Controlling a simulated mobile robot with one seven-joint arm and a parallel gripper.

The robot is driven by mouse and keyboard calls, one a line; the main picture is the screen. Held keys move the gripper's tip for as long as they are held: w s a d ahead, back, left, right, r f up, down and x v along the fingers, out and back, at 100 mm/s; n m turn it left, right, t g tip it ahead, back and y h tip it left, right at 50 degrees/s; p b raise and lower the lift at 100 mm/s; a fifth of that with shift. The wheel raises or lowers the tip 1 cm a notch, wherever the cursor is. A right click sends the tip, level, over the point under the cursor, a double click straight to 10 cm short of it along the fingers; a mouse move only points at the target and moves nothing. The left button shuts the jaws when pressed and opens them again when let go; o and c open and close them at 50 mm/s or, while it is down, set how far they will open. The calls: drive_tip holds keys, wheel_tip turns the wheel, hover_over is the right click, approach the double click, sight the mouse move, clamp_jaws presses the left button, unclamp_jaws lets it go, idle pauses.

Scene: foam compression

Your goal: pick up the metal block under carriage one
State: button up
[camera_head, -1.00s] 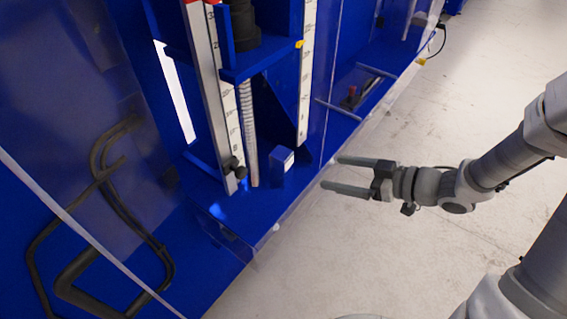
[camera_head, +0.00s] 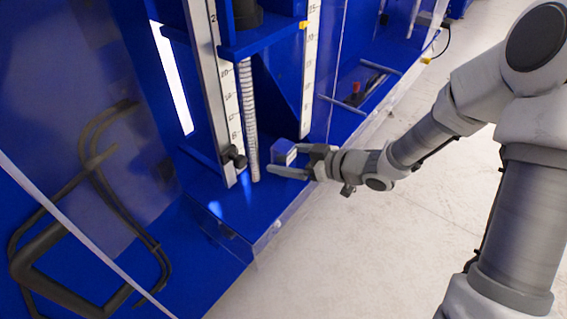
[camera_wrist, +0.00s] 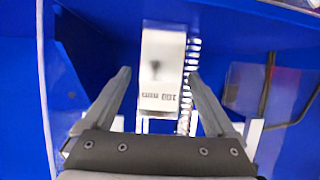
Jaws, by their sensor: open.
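The metal block (camera_head: 284,152) stands on the blue base of the rig, right of the threaded rod; the head view shows it with blue and pale faces. In the wrist view its pale face (camera_wrist: 162,68) carries upside-down "100 mm" lettering. My gripper (camera_head: 284,159) is open, with its fingers reaching in low from the right around the block. In the wrist view the gripper (camera_wrist: 160,76) has one finger on each side of the block, with gaps visible. The far finger is partly hidden by the block in the head view. The blue carriage (camera_head: 262,40) is above the block.
Upright rulers (camera_head: 311,75) flank the carriage, and a threaded rod (camera_head: 249,120) stands left of the block. A black knob (camera_head: 234,158) sits low on the left upright. A clear panel edge runs along the base front. Pale floor (camera_head: 390,235) is free at right.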

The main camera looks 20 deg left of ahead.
drive_tip(key=shift+w+a+f, duration=0.2)
drive_tip(key=shift+a+f, duration=0.1)
drive_tip(key=shift+a, duration=0.25)
clamp_jaws()
drive_tip(key=shift+r, duration=0.1)
